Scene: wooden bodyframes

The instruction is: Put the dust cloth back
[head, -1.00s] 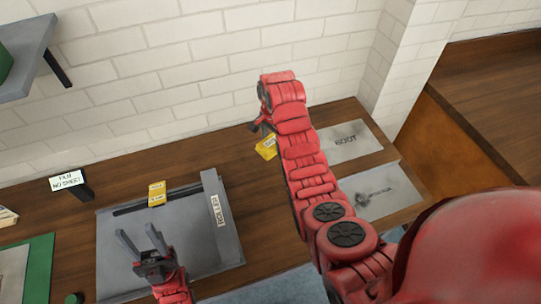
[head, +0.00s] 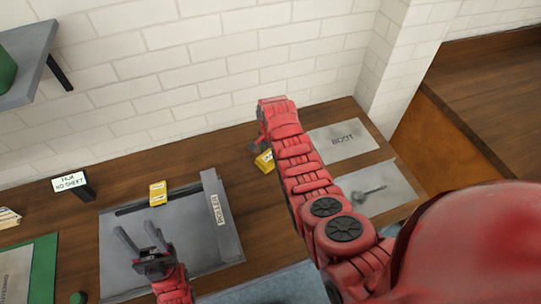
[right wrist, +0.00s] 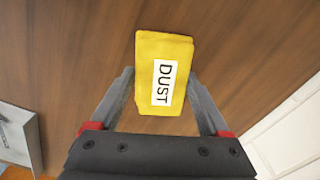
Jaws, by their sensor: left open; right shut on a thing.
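The yellow dust cloth (right wrist: 149,106), labelled DUST, is between the fingers of my right gripper (right wrist: 160,78), which is shut on it. In the head view the yellow cloth (head: 265,161) shows beside my right arm, which partly hides it, over the wooden bench at the back. I cannot tell whether it touches the bench. My left gripper (head: 140,240) is open and empty over the grey tray at the left.
A second yellow item (head: 158,193) lies at the back of the grey tray (head: 120,270). A BOOT mat (head: 345,142) and a grey mat with a tool outline (head: 395,193) are at right. A small sign (head: 70,182) stands left. Brick wall behind.

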